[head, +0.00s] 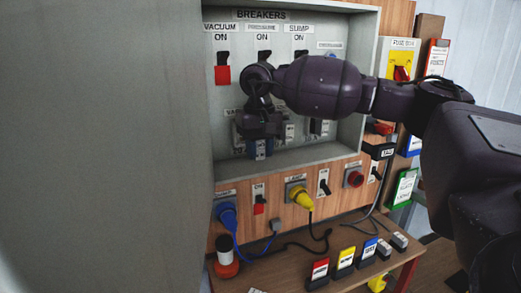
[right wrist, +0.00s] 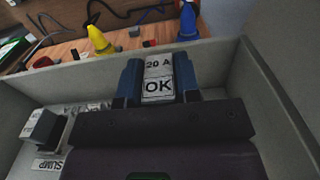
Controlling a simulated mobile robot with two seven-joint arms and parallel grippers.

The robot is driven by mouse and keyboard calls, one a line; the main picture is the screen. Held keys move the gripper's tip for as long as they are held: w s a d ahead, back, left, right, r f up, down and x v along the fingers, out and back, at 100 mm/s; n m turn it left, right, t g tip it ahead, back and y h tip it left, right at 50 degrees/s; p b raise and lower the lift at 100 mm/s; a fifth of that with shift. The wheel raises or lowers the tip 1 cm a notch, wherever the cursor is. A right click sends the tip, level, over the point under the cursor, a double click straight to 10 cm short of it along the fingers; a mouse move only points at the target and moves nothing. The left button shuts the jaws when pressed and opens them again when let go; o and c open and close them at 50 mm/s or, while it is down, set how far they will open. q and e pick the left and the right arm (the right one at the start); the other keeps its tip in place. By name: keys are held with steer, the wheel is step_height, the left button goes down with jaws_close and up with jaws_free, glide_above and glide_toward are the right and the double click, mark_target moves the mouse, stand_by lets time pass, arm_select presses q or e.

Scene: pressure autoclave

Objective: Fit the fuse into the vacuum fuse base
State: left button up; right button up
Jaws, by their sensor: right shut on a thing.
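The fuse (right wrist: 158,82) is a pale block marked "20 A" and "OK". My right gripper (right wrist: 158,85) is shut on it, with a blue finger on each side. In the head view my right gripper (head: 259,148) is inside the grey breaker box, in front of its back wall at the lower left. A partly covered label beginning "VA" (head: 232,112) marks the vacuum position, just left of my wrist. The vacuum fuse base is mostly hidden behind my gripper, and I cannot tell whether the fuse touches it. My left gripper is not in view.
The box (head: 290,161) has side walls and a bottom ledge close around my gripper. Breaker switches (head: 222,68) are above. Other fuse bases are to the right, one labelled SUMP (right wrist: 46,165).

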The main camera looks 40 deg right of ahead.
steer(key=shift+w+d+p, duration=0.2)
steer(key=shift+w+p, duration=0.05)
steer(key=shift+w, duration=0.6)
steer(key=shift+w+d+p, duration=0.2)
steer(key=shift+w, duration=0.65)
steer(key=shift+w+d, duration=0.2)
steer(key=shift+w, duration=0.6)
steer(key=shift+p, duration=0.7)
steer(key=shift+w+d+p, duration=0.15)
steer(key=shift+w+p, duration=0.2)
steer(key=shift+w, duration=0.3)
steer(key=shift+w+d+p, duration=0.15)
steer(key=shift+w+p, duration=0.15)
steer(key=shift+w, duration=0.3)
stand_by(0.5)
steer(key=o, duration=1)
